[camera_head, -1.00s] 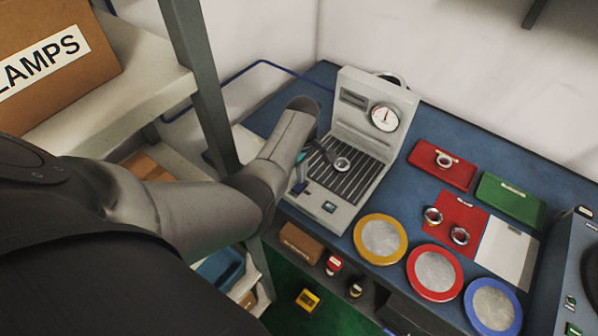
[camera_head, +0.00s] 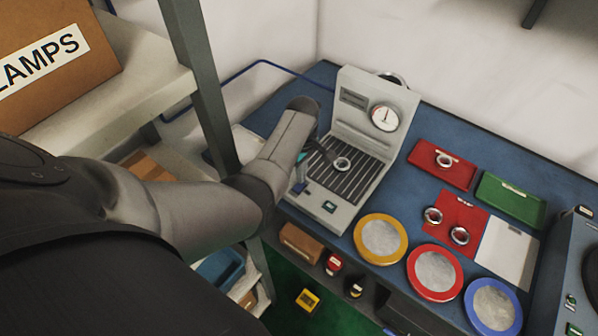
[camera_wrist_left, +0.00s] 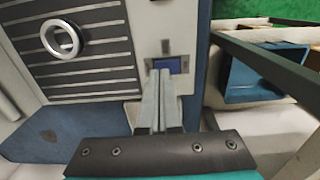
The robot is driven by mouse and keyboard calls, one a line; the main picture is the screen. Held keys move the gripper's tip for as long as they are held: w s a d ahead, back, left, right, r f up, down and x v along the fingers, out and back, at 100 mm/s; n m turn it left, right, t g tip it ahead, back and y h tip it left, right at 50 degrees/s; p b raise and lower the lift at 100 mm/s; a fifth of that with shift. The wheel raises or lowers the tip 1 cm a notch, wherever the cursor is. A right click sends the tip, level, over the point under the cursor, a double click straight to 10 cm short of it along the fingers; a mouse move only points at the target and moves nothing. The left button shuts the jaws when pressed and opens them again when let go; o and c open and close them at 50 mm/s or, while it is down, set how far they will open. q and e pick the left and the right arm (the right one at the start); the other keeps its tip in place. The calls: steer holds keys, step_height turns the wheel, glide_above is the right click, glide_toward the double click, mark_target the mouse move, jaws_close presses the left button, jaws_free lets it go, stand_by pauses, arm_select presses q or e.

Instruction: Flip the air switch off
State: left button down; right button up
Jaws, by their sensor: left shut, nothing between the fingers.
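The grey bench machine (camera_head: 345,215) has a gauge and a slatted bed. The air switch, a blue rocker on its front panel, shows in the left wrist view (camera_wrist_left: 168,65) and, small, in the head view (camera_head: 299,187). My left gripper (camera_head: 301,178) is over the panel's left end, partly hidden by its own wrist. In the left wrist view its fingers (camera_wrist_left: 161,78) are shut and empty, with their tips at the rocker's lower left edge. I cannot tell whether they touch it, or which way the rocker is tilted. My right gripper is out of view.
A metal ring (camera_head: 342,164) lies on the slatted bed. A second switch (camera_head: 330,206) is farther right on the panel. Red (camera_head: 425,156) and green (camera_head: 510,201) trays and round dishes stand to the right. A shelf post (camera_head: 205,90) stands close left of my arm.

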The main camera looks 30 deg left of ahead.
arm_select(q)
steer(key=shift+f+b, duration=0.65)
steer(key=shift+f, duration=0.2)
stand_by(0.3)
step_height(320, 180, up, 7)
steer(key=p, duration=0.8)
steer(key=shift+r, duration=0.1)
stand_by(0.4)
